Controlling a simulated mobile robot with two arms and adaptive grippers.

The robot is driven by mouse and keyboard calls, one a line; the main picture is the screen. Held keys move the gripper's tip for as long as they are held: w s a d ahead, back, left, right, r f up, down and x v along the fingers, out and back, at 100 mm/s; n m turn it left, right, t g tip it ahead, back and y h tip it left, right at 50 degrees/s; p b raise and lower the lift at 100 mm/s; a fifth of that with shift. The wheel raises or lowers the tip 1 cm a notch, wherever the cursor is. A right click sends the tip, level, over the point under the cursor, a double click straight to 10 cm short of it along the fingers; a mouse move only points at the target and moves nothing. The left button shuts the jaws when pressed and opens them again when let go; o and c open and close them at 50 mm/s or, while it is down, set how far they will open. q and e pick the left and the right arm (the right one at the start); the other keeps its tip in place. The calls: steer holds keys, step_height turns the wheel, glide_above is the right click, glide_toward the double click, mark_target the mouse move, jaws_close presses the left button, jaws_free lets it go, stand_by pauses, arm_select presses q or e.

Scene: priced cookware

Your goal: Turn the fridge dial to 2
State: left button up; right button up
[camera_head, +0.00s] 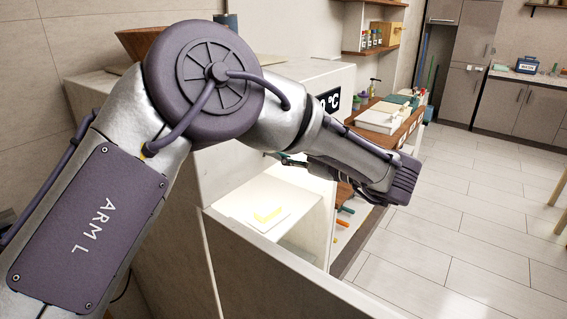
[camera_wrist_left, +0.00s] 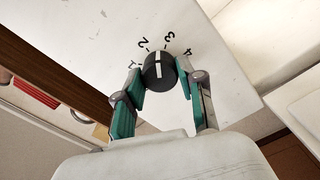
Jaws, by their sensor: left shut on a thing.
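The fridge dial (camera_wrist_left: 159,70) is a round black knob with a white pointer line, on a pale panel printed with the numbers 1 to 4. The line points up in the left wrist view, between the 2 and the 3. My left gripper (camera_wrist_left: 160,80) is shut on the dial, with one teal-padded finger on each side of it. In the head view the fridge (camera_head: 218,163) stands with its lit inside showing. There, my left arm hides the dial, and only a bit of the teal fingers shows. My right gripper is not in view.
The open fridge door (camera_head: 275,275) reaches toward me below my left arm. A display (camera_head: 330,102) ending in "°C" is partly hidden by my arm. A wooden counter stands beyond; the tiled floor at right is clear.

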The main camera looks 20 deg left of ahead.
arm_select(q)
steer(key=shift+n+b, duration=2.9)
steer(key=shift+b, duration=1.15)
steer(key=o, duration=1.1)
steer(key=shift+a, duration=0.1)
steer(key=shift+o, duration=0.2)
